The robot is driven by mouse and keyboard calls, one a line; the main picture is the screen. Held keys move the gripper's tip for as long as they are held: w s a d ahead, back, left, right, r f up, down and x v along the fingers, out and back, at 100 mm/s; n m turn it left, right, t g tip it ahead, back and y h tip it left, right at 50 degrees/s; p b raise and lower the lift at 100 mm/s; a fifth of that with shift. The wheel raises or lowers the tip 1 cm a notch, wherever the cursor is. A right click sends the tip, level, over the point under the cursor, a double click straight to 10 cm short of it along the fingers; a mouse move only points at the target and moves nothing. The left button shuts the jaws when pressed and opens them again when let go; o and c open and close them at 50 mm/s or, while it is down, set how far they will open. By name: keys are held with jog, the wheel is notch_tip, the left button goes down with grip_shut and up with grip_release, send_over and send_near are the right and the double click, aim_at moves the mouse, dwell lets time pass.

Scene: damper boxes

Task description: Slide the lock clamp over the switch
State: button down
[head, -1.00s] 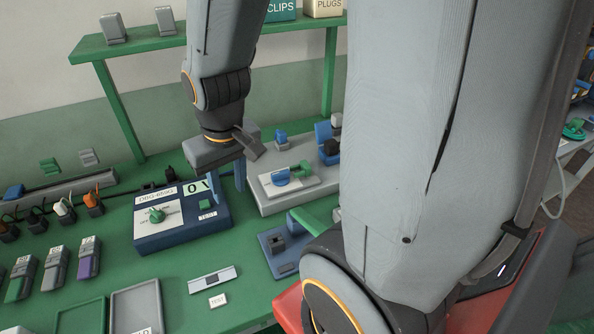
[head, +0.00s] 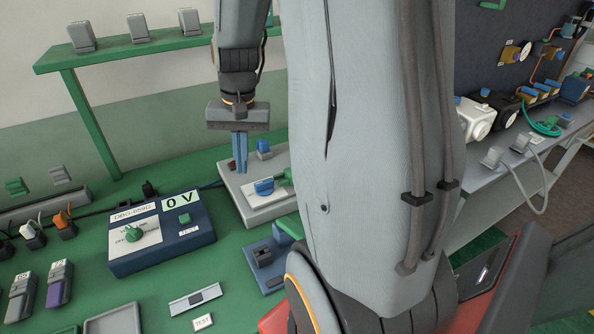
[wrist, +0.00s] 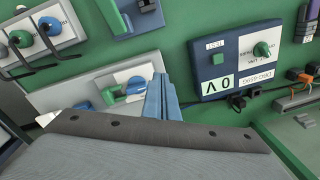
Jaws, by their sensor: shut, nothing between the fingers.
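My gripper (head: 240,168) points down with its two blue fingers together and empty. It is at the left edge of a grey box in the head view. On the box's white plate, a blue handle (head: 264,187) lies beside a green part (head: 286,177). These look like the switch and the lock clamp, but I cannot tell for certain. My arm hides the box's right side. In the wrist view, my fingers (wrist: 160,78) appear just right of the blue handle (wrist: 136,86), with the green part (wrist: 112,93) to its left. The green part looks apart from the handle.
A dark blue box (head: 165,248) with a green knob and a "0 V" display stands left of the grey box. A blue base with a green lever (head: 291,227) stands in front of the grey box. Bare green table lies between the dark blue box and the small slider (head: 195,299).

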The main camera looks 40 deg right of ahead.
jog(key=s+d+f+m+y+b, duration=0.1)
jog(key=d+m+y+b, duration=0.15)
jog(key=d+m, duration=0.8)
jog(key=d+f+m+y+b, duration=0.1)
jog(key=d+f+m+b, duration=0.15)
jog(key=d, duration=1.45)
jog(key=p, duration=0.2)
send_near(284, 178)
jog(key=s+d+f, duration=0.2)
jog(key=d+f, duration=0.1)
jog(key=s+d+f, duration=0.1)
jog(key=d, duration=0.1)
jog(key=shift+f, duration=0.3)
jog(key=shift+w+a+t+p, duration=0.15)
jog(key=shift+a+p, duration=0.05)
jog(key=shift+a, duration=0.4)
jog(key=shift+w+a+t+p, duration=0.15)
jog(key=shift+a, duration=0.45)
jog(key=shift+w+a+f, duration=0.15)
jog(key=shift+w+a, duration=0.1)
jog(key=shift+a, duration=0.5)
jog(key=shift+p, duration=0.3)
